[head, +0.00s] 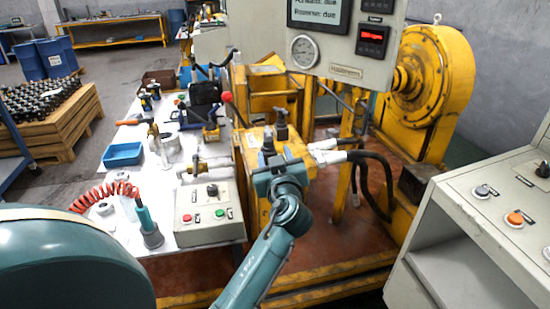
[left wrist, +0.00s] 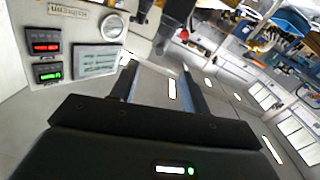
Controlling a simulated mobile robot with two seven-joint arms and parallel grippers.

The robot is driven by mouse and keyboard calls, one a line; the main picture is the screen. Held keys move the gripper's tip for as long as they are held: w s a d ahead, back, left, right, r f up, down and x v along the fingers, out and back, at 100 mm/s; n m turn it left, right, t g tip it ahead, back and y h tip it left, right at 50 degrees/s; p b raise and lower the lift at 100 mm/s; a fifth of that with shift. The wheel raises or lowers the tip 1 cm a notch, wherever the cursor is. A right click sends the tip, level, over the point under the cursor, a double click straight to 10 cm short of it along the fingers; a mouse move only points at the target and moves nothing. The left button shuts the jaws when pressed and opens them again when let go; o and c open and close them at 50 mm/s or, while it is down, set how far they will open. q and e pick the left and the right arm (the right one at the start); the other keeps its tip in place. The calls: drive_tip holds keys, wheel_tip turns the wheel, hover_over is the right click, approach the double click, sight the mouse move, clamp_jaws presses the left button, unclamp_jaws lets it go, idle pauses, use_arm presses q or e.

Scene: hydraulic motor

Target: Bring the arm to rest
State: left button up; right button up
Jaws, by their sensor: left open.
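My left arm (head: 265,262), teal, reaches up from the bottom centre of the head view. Its gripper (head: 275,138) points upward and away, in front of the yellow machine frame. In the left wrist view the two dark fingers of the left gripper (left wrist: 172,76) stand apart with nothing between them. The gripper is open and empty. In the head view it overlaps the frame, and I cannot tell whether it touches it. My right gripper is in neither view.
A yellow test stand (head: 262,95) with hoses (head: 372,170) stands behind the gripper. The grey gauge panel (head: 342,50) hangs above. A white table (head: 170,195) with tools and a button box (head: 205,212) is left. A grey console (head: 490,215) is right.

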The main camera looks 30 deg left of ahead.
use_arm(q)
drive_tip(key=shift+f, duration=0.1)
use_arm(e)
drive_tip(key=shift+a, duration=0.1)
use_arm(q)
drive_tip(key=s+d+f+m+g+h+p, duration=0.1)
drive_tip(key=s+d+f+m+h+p, duration=0.1)
drive_tip(key=s+d+f+m+h, duration=0.6)
drive_tip(key=s+d+f+m+h+p, duration=0.3)
drive_tip(key=s+d+f+h, duration=0.15)
drive_tip(key=d+f, duration=0.4)
drive_tip(key=s+d+f+m+g+h, duration=0.1)
drive_tip(key=s+d+f+m+h, duration=0.1)
drive_tip(key=s, duration=0.9)
drive_tip(key=shift+d+f+m+g+h+p, duration=0.35)
drive_tip(key=shift+d+f+h, duration=0.2)
drive_tip(key=shift+d+f, duration=0.45)
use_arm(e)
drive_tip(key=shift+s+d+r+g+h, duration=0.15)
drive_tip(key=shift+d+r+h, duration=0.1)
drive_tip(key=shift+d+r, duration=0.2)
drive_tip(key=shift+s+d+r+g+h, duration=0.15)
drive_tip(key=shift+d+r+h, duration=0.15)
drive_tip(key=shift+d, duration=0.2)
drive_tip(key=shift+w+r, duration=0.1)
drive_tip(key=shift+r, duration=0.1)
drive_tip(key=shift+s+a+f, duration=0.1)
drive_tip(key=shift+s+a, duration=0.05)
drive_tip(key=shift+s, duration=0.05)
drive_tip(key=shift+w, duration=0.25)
